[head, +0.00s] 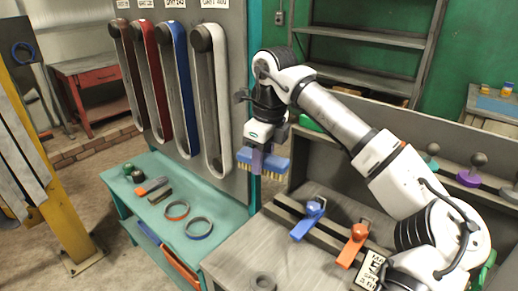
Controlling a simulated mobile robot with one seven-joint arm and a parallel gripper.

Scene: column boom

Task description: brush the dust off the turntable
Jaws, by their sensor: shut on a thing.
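My gripper (262,146) is in the middle of the head view, pointing down and shut on a brush (276,165). The brush has a blue body, a purple grip between the jaws and tan bristles facing down. It hangs in the air above the gap between the teal bench and the grey worktop. I cannot make out a turntable for sure; a small round grey ring-shaped part (262,282) sits at the bottom edge of the worktop. No dust can be told apart at this size.
A panel (232,90) with several hanging sanding belts stands left of my gripper. The teal bench (215,190) below holds rings and small tools. The grey worktop (240,250) carries a blue clamp (308,220), an orange clamp (353,245) and a sign (372,270). Its front left is mostly clear.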

